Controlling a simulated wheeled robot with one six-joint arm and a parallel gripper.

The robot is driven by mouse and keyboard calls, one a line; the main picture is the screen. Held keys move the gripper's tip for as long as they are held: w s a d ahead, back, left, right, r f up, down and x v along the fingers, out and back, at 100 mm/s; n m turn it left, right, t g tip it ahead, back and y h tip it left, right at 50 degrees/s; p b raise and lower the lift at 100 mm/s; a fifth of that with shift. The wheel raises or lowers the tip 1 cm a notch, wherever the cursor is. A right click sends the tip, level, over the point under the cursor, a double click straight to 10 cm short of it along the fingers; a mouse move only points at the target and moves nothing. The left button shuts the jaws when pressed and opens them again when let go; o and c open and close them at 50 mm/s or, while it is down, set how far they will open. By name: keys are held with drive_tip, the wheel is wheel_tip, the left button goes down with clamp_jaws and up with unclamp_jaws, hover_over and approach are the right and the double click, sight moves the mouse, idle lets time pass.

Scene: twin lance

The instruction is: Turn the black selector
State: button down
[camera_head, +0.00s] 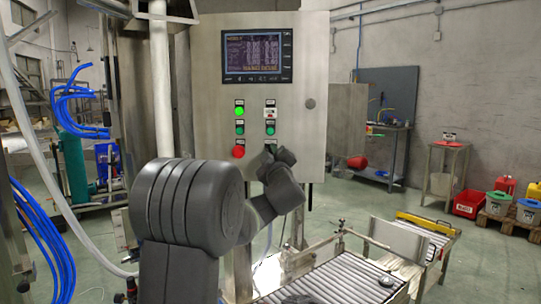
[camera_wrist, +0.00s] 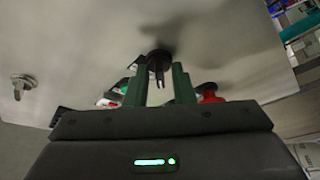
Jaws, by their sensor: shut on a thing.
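The black selector (camera_wrist: 157,58) is on the face of the steel control cabinet (camera_head: 212,70). In the wrist view it sits between the two green fingers of my gripper (camera_wrist: 162,78), which are shut on its handle. In the head view my gripper (camera_head: 269,151) is at the lower right of the button area. There my gripper and wrist hide the selector, so its angle cannot be read.
A lit green button (camera_head: 239,112) and a red button (camera_head: 238,152) are left of my gripper. A screen (camera_head: 257,53) is above. A roller conveyor (camera_head: 335,280) stands below right. Open floor shows farther right.

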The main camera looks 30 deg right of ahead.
drive_tip(key=c, duration=1.5)
unclamp_jaws()
drive_tip(key=shift+c, duration=0.2)
drive_tip(key=v, duration=1.3)
drive_tip(key=shift+s+f, duration=0.2)
drive_tip(key=shift+s, duration=0.15)
drive_tip(key=shift+a, duration=0.1)
drive_tip(key=x, duration=1.4)
